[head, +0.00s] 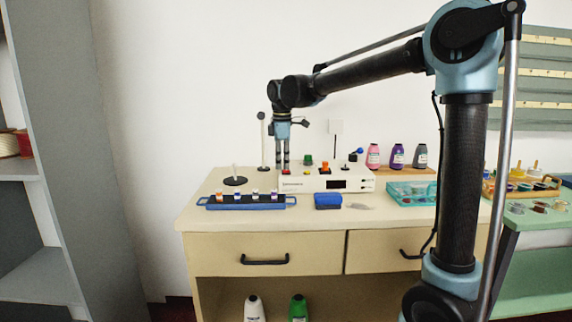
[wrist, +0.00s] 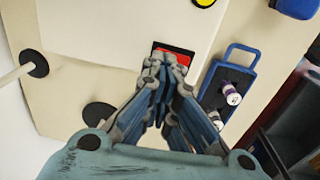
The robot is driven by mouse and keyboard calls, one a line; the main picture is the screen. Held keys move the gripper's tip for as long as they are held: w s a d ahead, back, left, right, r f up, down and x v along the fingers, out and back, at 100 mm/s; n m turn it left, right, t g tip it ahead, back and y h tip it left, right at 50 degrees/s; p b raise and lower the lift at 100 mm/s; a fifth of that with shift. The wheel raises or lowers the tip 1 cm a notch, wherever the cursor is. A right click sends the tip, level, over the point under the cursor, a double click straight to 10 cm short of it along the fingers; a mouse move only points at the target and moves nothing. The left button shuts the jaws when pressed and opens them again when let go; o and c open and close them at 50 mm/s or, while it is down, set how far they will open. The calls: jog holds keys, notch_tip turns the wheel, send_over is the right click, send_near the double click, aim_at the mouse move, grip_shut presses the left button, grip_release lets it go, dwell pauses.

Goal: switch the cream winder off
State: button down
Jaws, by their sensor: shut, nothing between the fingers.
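The cream winder (head: 302,185) is a low pale box with a dark display on its front, at the back of the counter. Its pale top also shows in the wrist view (wrist: 100,30). A red switch (wrist: 181,60) in a dark frame sits near one edge of that top; it shows as a small red spot in the head view (head: 286,172). My gripper (head: 282,168) points straight down over this switch end. In the wrist view my gripper (wrist: 164,68) is shut and empty, its fingertips covering part of the switch. I cannot tell whether they touch it.
A blue rack (head: 243,202) with several vials and a blue box (head: 328,201) stand in front of the winder. A dark disc with a pale rod (head: 235,180) is to the left. Bottles (head: 397,156) and a teal tray (head: 411,194) are to the right.

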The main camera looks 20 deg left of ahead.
jog(key=shift+s+d+r, duration=0.1)
jog(key=shift+s+d, duration=0.1)
jog(key=shift+s, duration=0.45)
notch_tip(320, 180, up, 14)
jog(key=w, duration=0.1)
jog(key=shift+w+a, duration=0.25)
jog(key=shift+w, duration=0.15)
dwell(0.3)
